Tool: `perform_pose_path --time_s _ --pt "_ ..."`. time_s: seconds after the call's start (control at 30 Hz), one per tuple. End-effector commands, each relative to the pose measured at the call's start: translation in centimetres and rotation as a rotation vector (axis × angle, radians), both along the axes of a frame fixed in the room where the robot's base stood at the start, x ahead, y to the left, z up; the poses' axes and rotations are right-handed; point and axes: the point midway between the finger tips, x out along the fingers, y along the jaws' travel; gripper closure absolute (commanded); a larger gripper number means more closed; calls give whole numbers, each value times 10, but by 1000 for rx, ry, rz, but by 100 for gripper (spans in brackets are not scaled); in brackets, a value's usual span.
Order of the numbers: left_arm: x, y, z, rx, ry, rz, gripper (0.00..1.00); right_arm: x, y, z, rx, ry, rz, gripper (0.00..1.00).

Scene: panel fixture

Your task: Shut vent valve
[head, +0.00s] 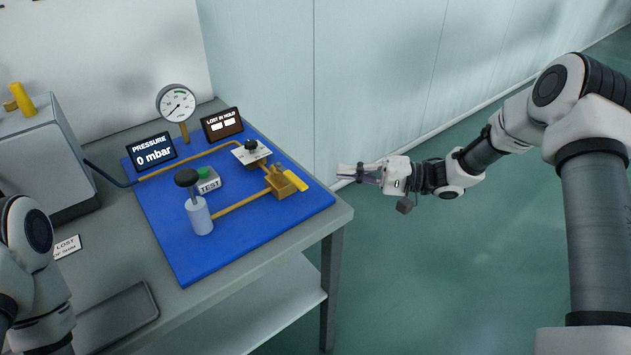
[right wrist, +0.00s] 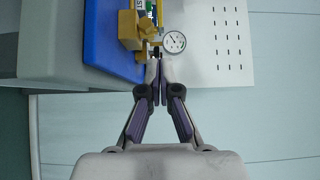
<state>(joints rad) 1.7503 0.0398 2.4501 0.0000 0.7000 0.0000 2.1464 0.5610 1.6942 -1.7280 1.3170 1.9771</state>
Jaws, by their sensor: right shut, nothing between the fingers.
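A brass valve block (head: 279,187) with a yellow lever (head: 296,181) sits at the right edge of the blue panel; the lever slants down to the right. No label marks it as the vent valve. A yellow block also shows in the right wrist view (right wrist: 130,30), just beyond the fingertips. A black knob (head: 251,145) stands on a white plate behind it. My right gripper (head: 345,172) is shut and empty, right of the lever and apart from it in the head view. It also shows in the right wrist view (right wrist: 159,80). My left gripper is out of view.
The blue panel (head: 165,235) also carries a hand pump (head: 200,216), a green TEST button (head: 205,173), a gauge (head: 177,104) and a display reading 0 mbar (head: 152,152). A grey box (head: 40,155) stands at left. Open floor lies right of the bench.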

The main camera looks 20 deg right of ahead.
Motion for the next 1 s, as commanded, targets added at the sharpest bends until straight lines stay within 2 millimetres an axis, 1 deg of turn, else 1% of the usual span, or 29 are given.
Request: perform_pose_path --time_s 0.03,0.17,0.3,0.4,0.53,1.0 --pt "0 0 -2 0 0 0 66 4 11 -2 -3 0 5 100" --pt "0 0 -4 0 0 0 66 16 37 -2 -3 0 5 100" --pt "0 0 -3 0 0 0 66 6 59 0 0 2 3 100" --pt "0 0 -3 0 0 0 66 3 68 0 0 1 2 100" --pt "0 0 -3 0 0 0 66 2 72 0 0 -1 -1 100" --pt "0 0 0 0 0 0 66 0 73 1 1 2 -22 100"
